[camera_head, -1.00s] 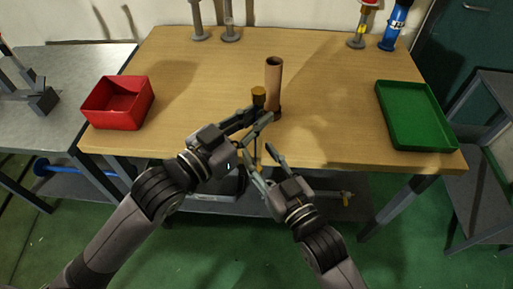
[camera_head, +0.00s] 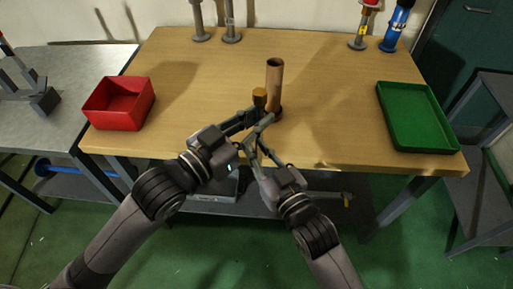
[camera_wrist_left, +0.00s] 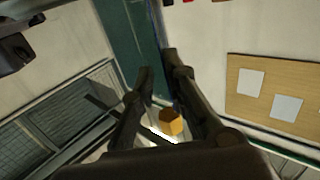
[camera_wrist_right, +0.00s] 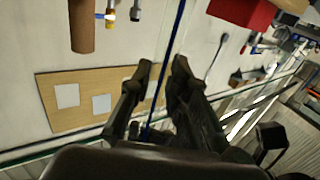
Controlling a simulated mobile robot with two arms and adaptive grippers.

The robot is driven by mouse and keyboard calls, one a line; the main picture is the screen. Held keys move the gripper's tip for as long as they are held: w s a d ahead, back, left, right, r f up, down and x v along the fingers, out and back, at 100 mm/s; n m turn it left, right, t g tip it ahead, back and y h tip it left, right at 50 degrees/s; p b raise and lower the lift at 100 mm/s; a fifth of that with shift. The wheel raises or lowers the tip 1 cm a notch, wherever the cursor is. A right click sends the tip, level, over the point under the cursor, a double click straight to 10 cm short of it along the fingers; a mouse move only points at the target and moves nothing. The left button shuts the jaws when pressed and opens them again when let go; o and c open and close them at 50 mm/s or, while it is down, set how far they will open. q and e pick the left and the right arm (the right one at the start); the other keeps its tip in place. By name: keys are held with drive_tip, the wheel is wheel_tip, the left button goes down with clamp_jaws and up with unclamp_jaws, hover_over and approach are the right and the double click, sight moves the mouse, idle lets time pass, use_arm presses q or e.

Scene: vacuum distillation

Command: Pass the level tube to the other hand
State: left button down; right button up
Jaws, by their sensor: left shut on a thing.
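The level tube (camera_head: 259,97) shows its orange-yellow cap above my left gripper's fingers in the head view; the fingers and hands hide most of its length. The cap also shows between the fingers in the left wrist view (camera_wrist_left: 171,121). My left gripper (camera_head: 257,117) is shut on the tube just in front of the table's near half. My right gripper (camera_head: 254,146) is just below and in front of it, with its fingertips close to the left fingers. A thin blue line runs between the right fingers in the right wrist view; I cannot tell whether they grip it.
A brown cylinder (camera_head: 274,85) stands upright on the wooden table (camera_head: 190,70), right behind my grippers. A red bin (camera_head: 118,118) is at the left and a green tray (camera_head: 420,140) at the right. Several stands are along the back edge. The table between has free room.

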idle(0.3)
use_arm(q)
drive_tip(key=c, duration=1.5)
unclamp_jaws()
